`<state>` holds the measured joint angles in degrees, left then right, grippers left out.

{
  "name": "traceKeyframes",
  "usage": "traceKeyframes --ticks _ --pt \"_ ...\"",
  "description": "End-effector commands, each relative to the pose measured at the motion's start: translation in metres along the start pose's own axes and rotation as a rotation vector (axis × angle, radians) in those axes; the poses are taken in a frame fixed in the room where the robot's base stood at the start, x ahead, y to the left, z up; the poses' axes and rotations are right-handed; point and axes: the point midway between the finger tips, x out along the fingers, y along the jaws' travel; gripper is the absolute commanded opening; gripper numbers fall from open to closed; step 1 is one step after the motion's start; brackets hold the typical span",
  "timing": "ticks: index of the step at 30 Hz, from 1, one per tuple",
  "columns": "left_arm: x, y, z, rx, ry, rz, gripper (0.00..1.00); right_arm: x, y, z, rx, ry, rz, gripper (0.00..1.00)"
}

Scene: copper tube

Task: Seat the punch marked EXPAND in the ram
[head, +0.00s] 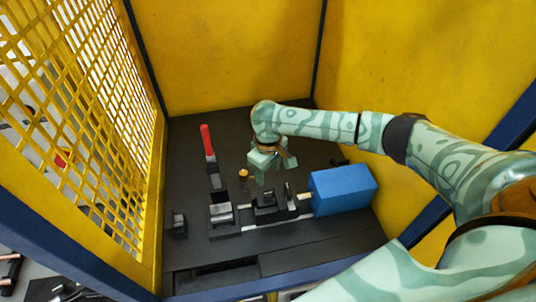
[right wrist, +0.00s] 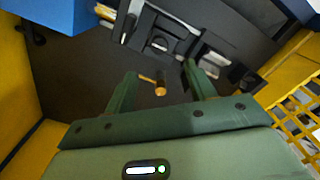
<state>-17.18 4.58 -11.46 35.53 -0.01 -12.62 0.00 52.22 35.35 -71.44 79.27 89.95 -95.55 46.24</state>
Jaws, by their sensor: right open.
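A small punch with a brass-coloured end (head: 243,174) stands on the dark bench, behind the machine; its marking is too small to read. In the right wrist view the punch (right wrist: 160,88) shows between my fingers, apart from both. My right gripper (head: 266,176) is open and empty, pointing down just right of the punch in the head view. Its two green fingers show in the right wrist view (right wrist: 160,70). A pale rod (head: 304,196), which may be the ram, runs between the blue housing (head: 343,190) and the black blocks (head: 268,202). My left gripper is out of view.
A red-handled lever (head: 206,140) stands upright at the back left. A clamp block with a silvery top (head: 221,214) and a small black block (head: 179,226) stand to the left. Yellow walls and a yellow mesh (head: 90,100) enclose the bench. The back of the bench is mostly clear.

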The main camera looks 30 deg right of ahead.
Motion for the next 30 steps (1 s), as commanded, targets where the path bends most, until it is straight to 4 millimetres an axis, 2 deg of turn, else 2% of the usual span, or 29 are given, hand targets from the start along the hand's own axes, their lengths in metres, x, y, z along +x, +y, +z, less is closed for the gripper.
traceKeyframes --ticks 1,3,9,30 --pt "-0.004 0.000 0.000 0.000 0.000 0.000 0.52 -0.015 0.001 -0.001 -0.001 0.004 0.001 0.55" --pt "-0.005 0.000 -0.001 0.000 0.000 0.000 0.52 -0.030 0.000 -0.001 -0.001 0.003 0.001 0.55" --pt "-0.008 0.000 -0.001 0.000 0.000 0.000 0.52 -0.055 0.000 -0.001 0.000 0.002 0.001 0.55" --pt "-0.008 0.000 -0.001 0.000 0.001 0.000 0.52 -0.059 0.000 0.000 0.000 0.000 0.000 0.55"
